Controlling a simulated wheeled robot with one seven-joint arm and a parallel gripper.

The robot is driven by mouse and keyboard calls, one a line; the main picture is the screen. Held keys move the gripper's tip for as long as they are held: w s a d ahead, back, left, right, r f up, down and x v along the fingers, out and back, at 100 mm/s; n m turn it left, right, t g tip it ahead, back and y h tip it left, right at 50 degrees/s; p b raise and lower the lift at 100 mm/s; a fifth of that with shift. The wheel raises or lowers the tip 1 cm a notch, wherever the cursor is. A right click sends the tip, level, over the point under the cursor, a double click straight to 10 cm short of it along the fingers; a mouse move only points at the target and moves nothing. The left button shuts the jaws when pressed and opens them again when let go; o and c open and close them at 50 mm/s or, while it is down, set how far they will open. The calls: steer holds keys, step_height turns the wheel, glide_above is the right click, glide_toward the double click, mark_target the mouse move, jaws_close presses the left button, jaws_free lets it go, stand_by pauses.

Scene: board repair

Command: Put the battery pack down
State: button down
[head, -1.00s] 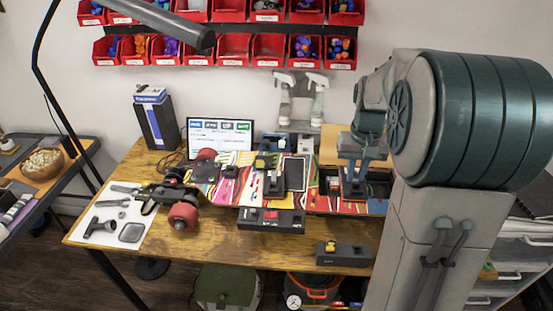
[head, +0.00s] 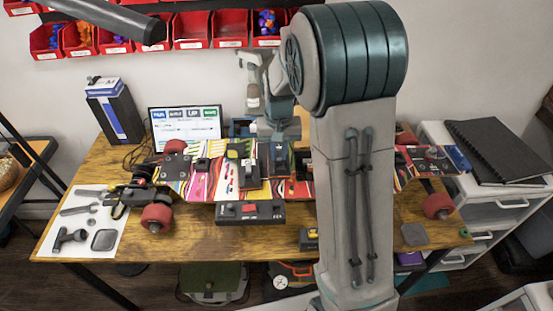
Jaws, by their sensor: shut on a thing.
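My gripper (head: 274,135) is above the back part of the colourful skateboard deck (head: 200,178), just left of my upright arm column. It is small in the head view and seen partly from behind, with my wrist folded over it. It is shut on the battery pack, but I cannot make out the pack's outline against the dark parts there. A dark flat slab (head: 278,160) shows right below the gripper; I cannot tell whether it touches the gripper.
A black tray with a red piece (head: 250,212) lies at the table's front. A white tool mat (head: 80,225) is at the left, a monitor (head: 185,125) and a black box (head: 115,110) behind. Red bins (head: 190,30) hang above. Bare wood (head: 200,240) shows along the front edge.

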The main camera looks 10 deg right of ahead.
mark_target(277, 162)
steer(key=shift+w+a+f, duration=0.1)
steer(key=shift+a+f, duration=0.05)
steer(key=shift+a, duration=0.1)
steer(key=shift+f+p, duration=0.35)
steer(key=shift+f, duration=1.65)
steer(key=shift+f, duration=0.1)
steer(key=c, duration=1.4)
jaws_free()
